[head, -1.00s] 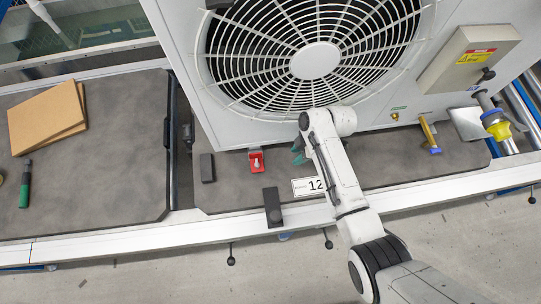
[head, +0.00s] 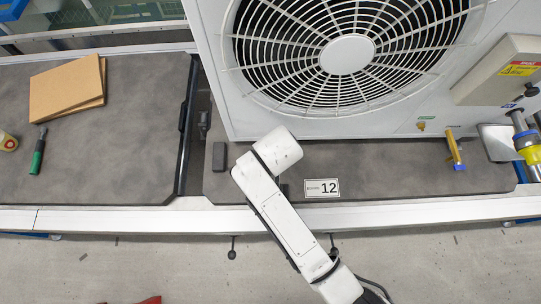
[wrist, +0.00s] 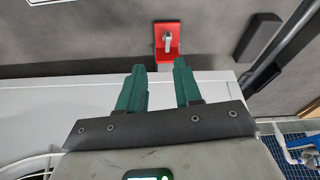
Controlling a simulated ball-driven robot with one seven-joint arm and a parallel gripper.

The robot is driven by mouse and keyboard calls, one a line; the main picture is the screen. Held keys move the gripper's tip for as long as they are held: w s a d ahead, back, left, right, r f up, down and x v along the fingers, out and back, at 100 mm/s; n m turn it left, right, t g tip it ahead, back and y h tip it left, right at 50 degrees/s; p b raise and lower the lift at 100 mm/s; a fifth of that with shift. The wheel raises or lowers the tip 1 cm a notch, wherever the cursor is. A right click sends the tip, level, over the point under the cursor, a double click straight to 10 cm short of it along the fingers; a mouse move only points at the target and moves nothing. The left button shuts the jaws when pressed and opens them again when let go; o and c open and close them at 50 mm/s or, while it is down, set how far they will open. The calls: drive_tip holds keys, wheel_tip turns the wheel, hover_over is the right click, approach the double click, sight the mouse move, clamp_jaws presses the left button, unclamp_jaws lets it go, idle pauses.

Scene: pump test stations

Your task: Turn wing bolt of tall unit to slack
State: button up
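The tall unit (head: 418,98) is a white cabinet with a large round fan grille, standing on a grey mat at the back. A red bracket (wrist: 174,49) with a small grey wing-like bolt (wrist: 168,40) shows in the wrist view, on the grey mat beyond the fingertips. The bolt appears to point roughly along the view's vertical. My gripper (wrist: 160,70) is open and empty, its two green fingers over the white rail, apart from the bracket. In the head view my arm hides the gripper and the bracket.
A dark block (head: 219,156) lies left of my arm and shows in the wrist view (wrist: 258,37). Brown boards (head: 68,84) and a green-handled tool (head: 38,152) lie left.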

drive_tip(key=w+f, duration=0.1)
drive_tip(key=f, duration=0.2)
drive_tip(key=w+a+f+m, duration=0.1)
drive_tip(key=f, duration=0.1)
drive_tip(key=w+f+m+b, duration=0.1)
drive_tip(key=f, duration=0.2)
drive_tip(key=shift+w+a+f+t, duration=0.15)
drive_tip(key=shift+w+f+t, duration=0.05)
drive_tip(key=shift+f+t, duration=0.1)
idle(0.3)
clamp_jaws()
